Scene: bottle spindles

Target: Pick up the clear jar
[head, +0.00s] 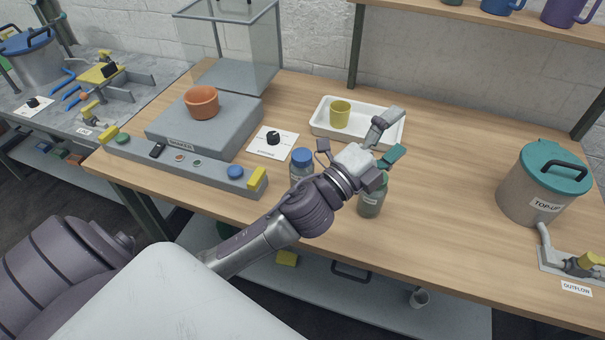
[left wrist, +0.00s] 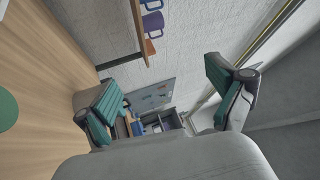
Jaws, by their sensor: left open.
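A jar with a green cap and a pale label (head: 371,198) stands upright on the bench, partly covered by my left gripper; its body looks greyish green and see-through. A second jar with a blue cap (head: 302,158) stands to its left, partly behind my left arm. I cannot tell for sure which one is called clear. My left gripper (head: 390,137) is open and empty, above and behind the green-capped jar in the picture. The left wrist view shows its two teal-padded fingers spread apart (left wrist: 165,95). My right gripper is not in view.
A white tray (head: 399,134) with a yellow-green cup (head: 340,114) lies behind the gripper. A grey shaker (head: 225,132) with an orange bowl (head: 202,102) stands left. A TOP-UP pot with a teal lid (head: 545,183) stands right. Bench between jar and pot is clear.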

